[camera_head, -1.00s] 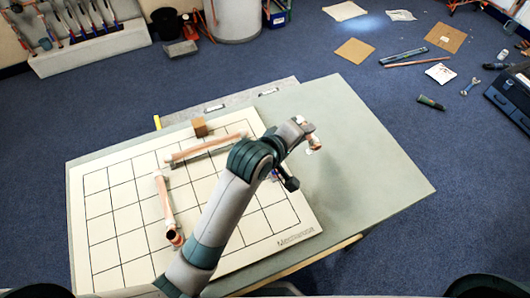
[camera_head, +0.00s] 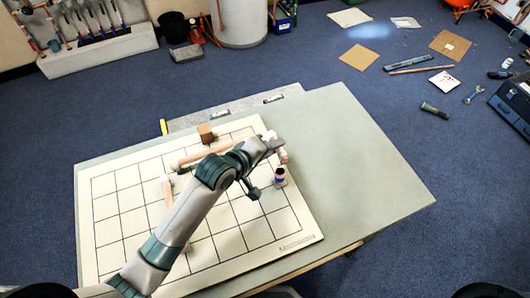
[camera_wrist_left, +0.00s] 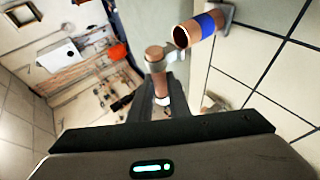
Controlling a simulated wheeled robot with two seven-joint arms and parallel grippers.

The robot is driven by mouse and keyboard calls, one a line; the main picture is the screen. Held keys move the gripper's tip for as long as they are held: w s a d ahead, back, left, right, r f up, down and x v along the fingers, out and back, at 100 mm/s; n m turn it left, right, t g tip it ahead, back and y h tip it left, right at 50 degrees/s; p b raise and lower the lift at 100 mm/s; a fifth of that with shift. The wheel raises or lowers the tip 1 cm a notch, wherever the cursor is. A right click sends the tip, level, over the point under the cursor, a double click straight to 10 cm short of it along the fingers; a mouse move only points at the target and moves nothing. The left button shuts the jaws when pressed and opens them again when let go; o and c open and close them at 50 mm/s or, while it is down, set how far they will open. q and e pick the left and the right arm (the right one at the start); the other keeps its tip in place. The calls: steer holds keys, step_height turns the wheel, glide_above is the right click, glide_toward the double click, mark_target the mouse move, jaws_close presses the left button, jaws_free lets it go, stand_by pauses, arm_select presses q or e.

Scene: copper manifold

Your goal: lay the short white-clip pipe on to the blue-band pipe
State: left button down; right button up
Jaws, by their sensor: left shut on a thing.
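My left gripper (camera_head: 268,147) is over the right part of the grid board, shut on the short white-clip pipe (camera_head: 282,156). In the left wrist view the held copper pipe (camera_wrist_left: 155,57) stands between the fingers, with its white clip (camera_wrist_left: 162,101) lower down. The blue-band pipe (camera_head: 280,179) is at the board's right side, just below the held pipe in the head view. In the left wrist view its blue band (camera_wrist_left: 207,24) and open copper end (camera_wrist_left: 182,38) are close beside the held pipe. I cannot tell whether they touch. My right gripper is not in view.
Another copper pipe (camera_head: 195,155) lies across the board's upper part, partly behind my left arm. A further pipe (camera_head: 168,190) lies at the left, also partly covered. A brown block (camera_head: 206,133) is at the board's top edge. The table's right side (camera_head: 365,175) is clear.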

arm_select(q)
steer(key=shift+w+a+f, duration=0.2)
steer(key=shift+a+f, duration=0.2)
steer(key=shift+a, duration=0.25)
steer(key=shift+w+a+f, duration=0.15)
steer(key=shift+a+f, duration=0.25)
steer(key=shift+a, duration=0.25)
steer(key=shift+f+p, duration=0.75)
steer(key=shift+f, duration=1.25)
steer(key=shift+f, duration=0.15)
steer(key=c, duration=1.9)
jaws_free()
steer(key=shift+c, duration=0.2)
